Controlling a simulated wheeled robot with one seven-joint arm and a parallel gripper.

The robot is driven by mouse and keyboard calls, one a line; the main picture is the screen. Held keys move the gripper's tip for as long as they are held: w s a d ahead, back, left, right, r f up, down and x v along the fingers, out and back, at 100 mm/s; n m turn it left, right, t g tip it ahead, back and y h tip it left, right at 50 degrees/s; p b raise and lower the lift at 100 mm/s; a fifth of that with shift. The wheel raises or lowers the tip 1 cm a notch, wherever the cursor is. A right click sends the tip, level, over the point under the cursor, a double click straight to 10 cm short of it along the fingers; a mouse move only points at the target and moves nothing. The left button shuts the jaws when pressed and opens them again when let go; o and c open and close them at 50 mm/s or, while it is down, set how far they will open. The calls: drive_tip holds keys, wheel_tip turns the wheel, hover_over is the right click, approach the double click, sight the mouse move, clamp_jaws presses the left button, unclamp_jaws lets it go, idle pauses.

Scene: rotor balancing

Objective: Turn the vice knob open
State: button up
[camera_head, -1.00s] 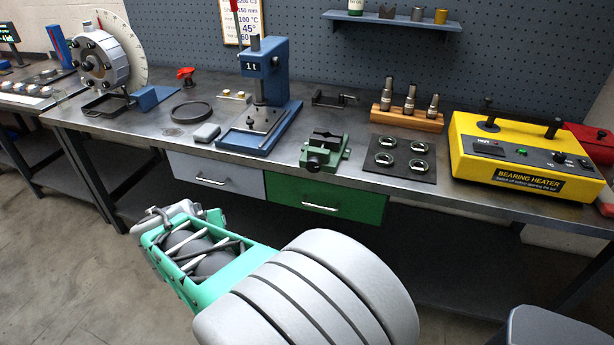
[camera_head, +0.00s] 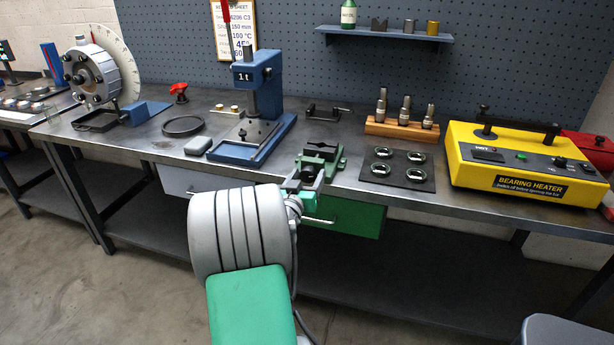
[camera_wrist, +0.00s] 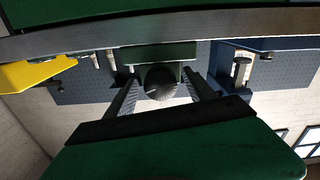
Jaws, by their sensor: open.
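The green vice (camera_head: 330,157) stands near the bench's front edge, between the blue press and the mat with rings. Its dark round knob (camera_head: 308,172) faces the front. My gripper (camera_head: 306,176) is at the front of the vice, with its fingers around the knob's place. In the wrist view the knob (camera_wrist: 160,82) lies between the two fingers of my gripper (camera_wrist: 161,90). The fingers are spread, with a gap visible on both sides of the knob. The vice's green body (camera_wrist: 157,54) shows behind the knob. The vice's lower front is partly hidden by my gripper in the head view.
The blue press (camera_head: 257,105) stands left of the vice. A dark mat (camera_head: 397,171) with several rings lies to the right, before a wooden block (camera_head: 402,128) with pins. The yellow bearing heater (camera_head: 530,165) is farther right. A green drawer (camera_head: 345,217) is below the bench top.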

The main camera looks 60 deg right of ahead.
drive_tip(key=c, duration=1.4)
